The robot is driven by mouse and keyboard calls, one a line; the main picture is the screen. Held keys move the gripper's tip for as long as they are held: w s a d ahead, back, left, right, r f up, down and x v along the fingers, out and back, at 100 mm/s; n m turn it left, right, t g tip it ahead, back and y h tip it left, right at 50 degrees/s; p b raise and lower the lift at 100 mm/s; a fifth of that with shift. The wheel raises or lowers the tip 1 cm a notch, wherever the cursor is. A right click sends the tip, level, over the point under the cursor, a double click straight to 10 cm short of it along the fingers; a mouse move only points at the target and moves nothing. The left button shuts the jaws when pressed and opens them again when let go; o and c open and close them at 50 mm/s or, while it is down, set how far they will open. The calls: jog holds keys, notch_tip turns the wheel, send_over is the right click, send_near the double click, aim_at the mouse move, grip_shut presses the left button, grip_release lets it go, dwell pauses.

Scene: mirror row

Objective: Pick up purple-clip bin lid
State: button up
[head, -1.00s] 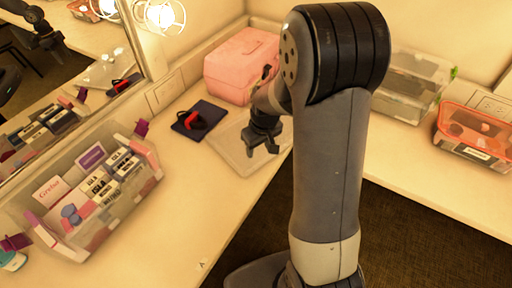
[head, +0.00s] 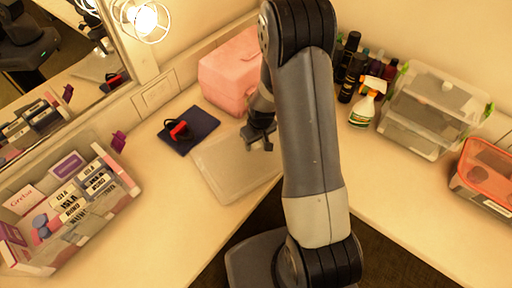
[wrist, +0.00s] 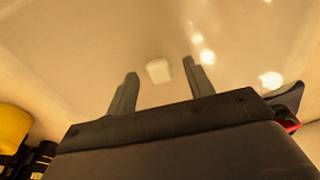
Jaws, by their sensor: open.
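The clear bin with purple clips (head: 75,225) stands open at the left of the counter, full of small boxes. A flat, translucent lid (head: 225,170) lies on the counter to its right, in front of the pink case; I take it for this bin's lid. My gripper (head: 260,143) is over the lid's far right part, open and empty. In the wrist view its two fingers (wrist: 160,88) stand apart over a pale, shiny surface with a small whitish square between them. I cannot tell whether the fingers touch the lid.
A pink case (head: 228,75) stands behind the lid. A dark blue pad (head: 200,122) with a red-and-black item lies at its left. A mirror edges the left.

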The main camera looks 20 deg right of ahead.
jog(key=c, duration=1)
grip_shut()
jog(key=shift+r, duration=0.1)
